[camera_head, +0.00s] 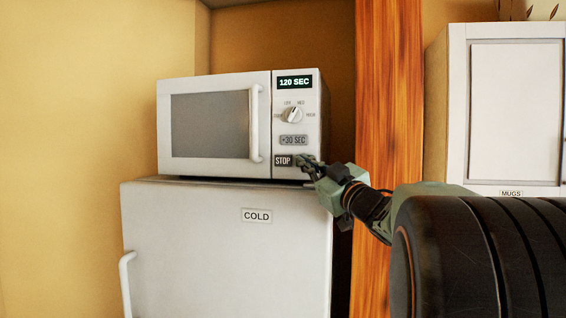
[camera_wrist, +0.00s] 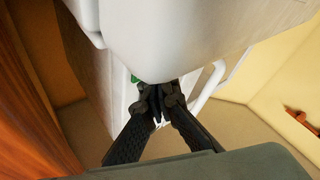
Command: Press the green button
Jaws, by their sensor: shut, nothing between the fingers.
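A white microwave (camera_head: 215,82) stands on a white fridge. Its right-hand panel has a "120 SEC" display (camera_head: 294,82), a knob (camera_head: 293,114), a grey "+30 SEC" button (camera_head: 293,141) and a dark "STOP" button (camera_head: 283,161). My gripper (camera_head: 303,161) is shut and empty, its tips at the lower right of the panel, just right of "STOP". The green button is hidden behind the gripper in the head view.
The fridge (camera_head: 225,235), marked "COLD", is right below the microwave. A wooden post (camera_head: 388,90) stands to the right, close to my arm. A white cupboard (camera_head: 513,110) marked "MUGS" is further right. The microwave door handle (camera_head: 254,124) sticks out left of the panel.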

